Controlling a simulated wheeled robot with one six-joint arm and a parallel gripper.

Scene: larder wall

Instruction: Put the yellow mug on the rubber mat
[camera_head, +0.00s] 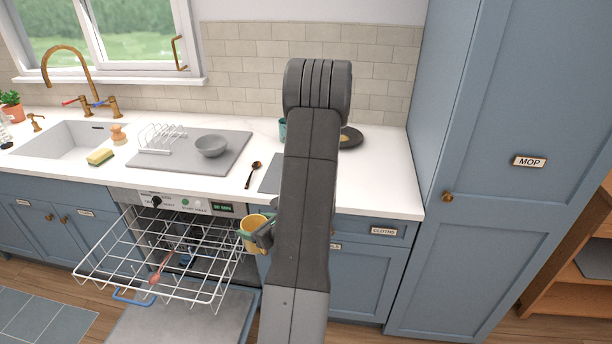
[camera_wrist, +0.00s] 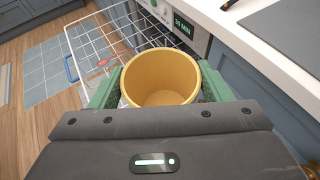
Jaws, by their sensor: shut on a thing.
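The yellow mug (camera_head: 251,231) is held upright at the front right of the pulled-out dishwasher rack, below counter height. In the wrist view the mug (camera_wrist: 160,82) sits between the green fingers, its open top towards the camera, and looks empty. My gripper (camera_wrist: 158,90) is shut on it; in the head view my gripper (camera_head: 262,234) is partly hidden by my arm. A flat dark grey mat (camera_head: 271,176) lies on the counter, its right part hidden behind my arm. A larger grey mat (camera_head: 182,166) lies left of it; I cannot tell which is rubber.
The larger mat bears a white plate rack (camera_head: 163,139) and a grey bowl (camera_head: 211,146). A dark spoon (camera_head: 253,174) lies between the mats. The white wire dishwasher rack (camera_head: 150,262) juts out below the counter.

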